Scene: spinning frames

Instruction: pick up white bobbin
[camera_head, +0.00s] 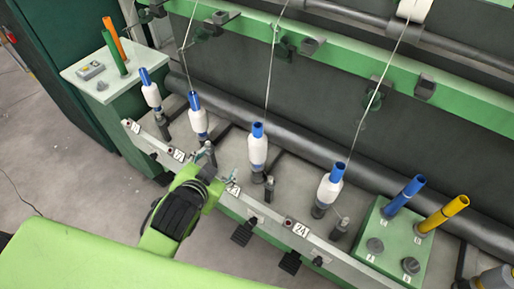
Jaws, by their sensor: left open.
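Several white bobbins wound on blue tubes stand upright in a row on the spinning frame: a far left one (151,95), a second (198,120), a third (257,148) and a right one (328,190). Threads run up from some of them. My left gripper (216,165) is open and seems empty at the front rail, between the second and third bobbins in the picture and apart from both. My arm's wrist hides part of the rail. My right gripper does not show.
A grey rail (265,215) with number plates runs in front of the bobbins. A green box (393,243) at right holds a blue and a yellow tube. A pale stand (95,75) at left holds green and orange tubes.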

